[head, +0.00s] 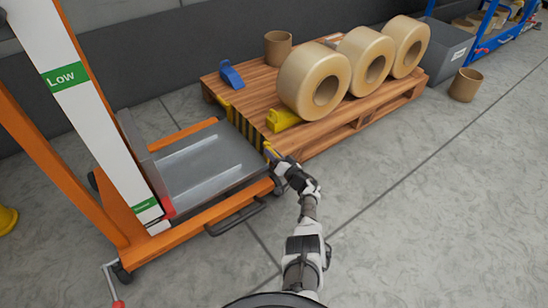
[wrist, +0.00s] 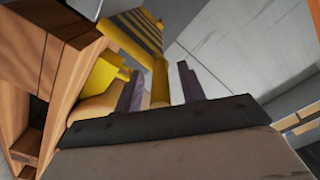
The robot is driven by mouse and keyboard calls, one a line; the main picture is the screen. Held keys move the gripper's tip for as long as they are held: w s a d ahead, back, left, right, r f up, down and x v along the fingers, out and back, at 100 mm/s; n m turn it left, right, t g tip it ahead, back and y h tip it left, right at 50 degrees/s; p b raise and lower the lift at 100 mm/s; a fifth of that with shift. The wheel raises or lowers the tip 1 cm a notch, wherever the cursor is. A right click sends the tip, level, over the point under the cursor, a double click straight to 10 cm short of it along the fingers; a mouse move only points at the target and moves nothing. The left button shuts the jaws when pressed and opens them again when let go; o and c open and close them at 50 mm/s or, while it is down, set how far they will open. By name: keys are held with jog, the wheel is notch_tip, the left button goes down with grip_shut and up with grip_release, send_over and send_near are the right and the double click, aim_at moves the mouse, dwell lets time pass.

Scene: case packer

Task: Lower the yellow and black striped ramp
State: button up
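The yellow and black striped ramp (head: 246,128) is at the platform edge of an orange and white lifter, facing the pallet. It seems to stand raised at a slant; its exact angle is hard to tell. In the wrist view, the ramp (wrist: 140,32) is at the top, with a yellow bar (wrist: 160,85) at its near corner. My gripper (head: 271,153) is at the ramp's near end. In the wrist view, the fingers of my gripper (wrist: 160,78) are apart, with the bar between them and a gap on the right. I cannot tell whether the left finger touches it.
The lifter's grey platform (head: 200,165) lies left of my gripper. A wooden pallet (head: 340,130) on the right holds large tan rolls (head: 315,82), a yellow object (head: 283,119) and a blue object (head: 231,74).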

grip_shut()
